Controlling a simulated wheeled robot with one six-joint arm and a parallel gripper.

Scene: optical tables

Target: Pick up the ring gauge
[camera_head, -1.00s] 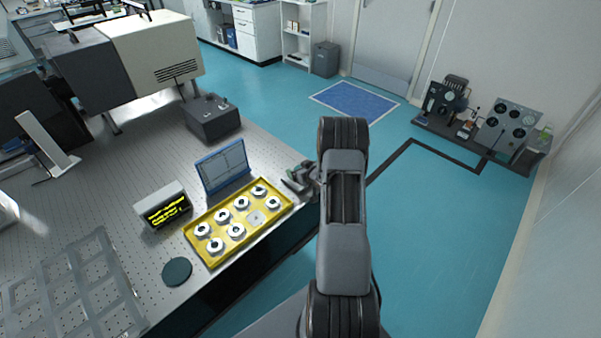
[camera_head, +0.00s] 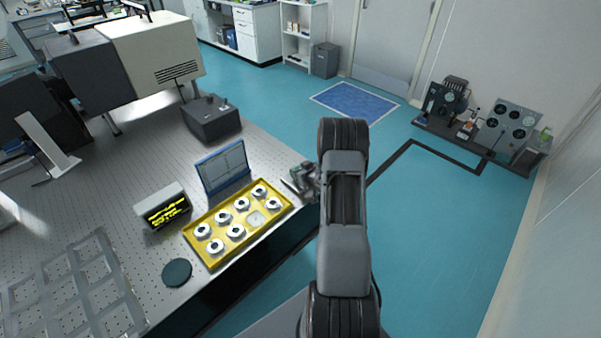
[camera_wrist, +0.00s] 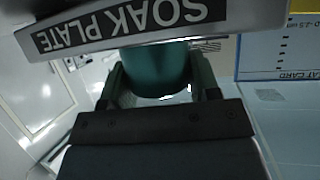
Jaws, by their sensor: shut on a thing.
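My gripper (camera_wrist: 160,90) is shut on a rounded dark teal thing, which I take to be the ring gauge (camera_wrist: 155,70), between its two fingers in the wrist view. A grey bar lettered "SOAK PLATE" (camera_wrist: 160,30) hides its upper part. In the head view my gripper (camera_head: 303,180) is just right of the yellow tray's far corner, partly behind my arm, and the held thing is too small to make out. The yellow tray (camera_head: 213,263) holds several pale rings with dark centres (camera_head: 241,203). One place (camera_head: 256,218) in it has no ring.
A blue-framed card (camera_head: 222,168) stands behind the tray and also shows in the wrist view (camera_wrist: 275,60). A small display (camera_head: 163,208) and a dark round disc (camera_head: 177,272) are left of the tray. A grey box (camera_head: 212,120) stands farther back. Open floor lies to the right.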

